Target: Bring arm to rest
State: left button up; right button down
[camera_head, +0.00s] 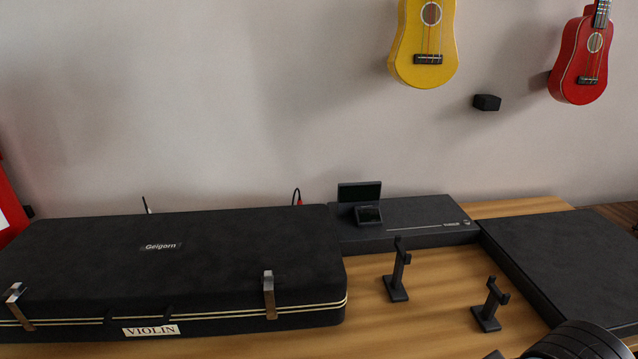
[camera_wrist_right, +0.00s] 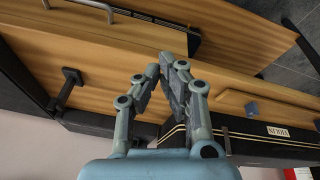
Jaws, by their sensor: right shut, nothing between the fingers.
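My right gripper (camera_wrist_right: 165,76) shows in the right wrist view. Its fingertips meet and hold nothing. It is apart from the wooden table, over or in front of its edge; the exact distance cannot be told. In the head view only a dark rounded part at the bottom right corner shows, which looks like part of my right arm; the fingers are out of frame. My left gripper is in neither view.
A closed black violin case (camera_head: 190,255) lies on the table (camera_head: 430,310) at the left. Two small black stands (camera_head: 397,272) (camera_head: 489,305) stand right of it. A flat black case (camera_head: 575,265) lies at the right. Yellow (camera_head: 423,60) and red ukuleles (camera_head: 580,65) hang on the wall.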

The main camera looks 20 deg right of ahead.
jog(key=s+d+f+g+b, duration=0.1)
jog(key=s+f+b, duration=0.25)
jog(key=f, duration=1.05)
jog(key=s+d+f+b, duration=0.1)
jog(key=s+f+b, duration=0.25)
jog(key=f, duration=1.05)
jog(key=s+f+g+b, duration=0.1)
jog(key=s+f+b, duration=0.2)
jog(key=s+f, duration=1.2)
jog(key=shift+d, duration=0.25)
